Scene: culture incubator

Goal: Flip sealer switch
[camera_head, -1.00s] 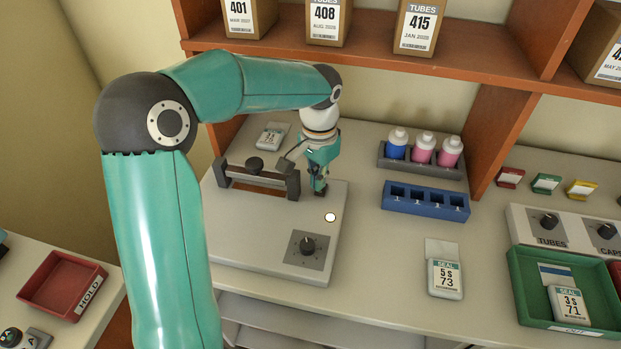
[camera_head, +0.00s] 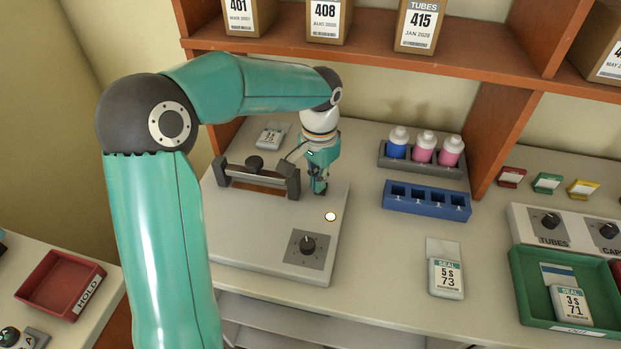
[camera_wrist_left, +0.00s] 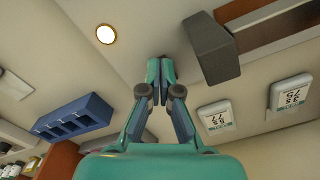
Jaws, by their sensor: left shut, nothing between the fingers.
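The sealer (camera_head: 263,240) is a flat, light grey box on the bench. It carries a dark clamp bar (camera_head: 258,178), a round white lit lamp (camera_head: 330,217) and a black knob (camera_head: 308,245) on a grey plate. My left gripper (camera_head: 319,190) points down over the sealer's back right part, just right of the clamp's end post. In the left wrist view its fingers (camera_wrist_left: 160,60) are closed together with nothing between them. The lamp (camera_wrist_left: 106,34) and the post (camera_wrist_left: 212,50) show there on either side. I see no separate switch; the fingertips may hide it. My right gripper is not in view.
A blue rack (camera_head: 426,201) and a grey rack with capped bottles (camera_head: 423,160) stand to the right. A seal card (camera_head: 446,278) lies right of the sealer. A green tray (camera_head: 520,290) is further right, and a red HOLD tray (camera_head: 60,284) is at left.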

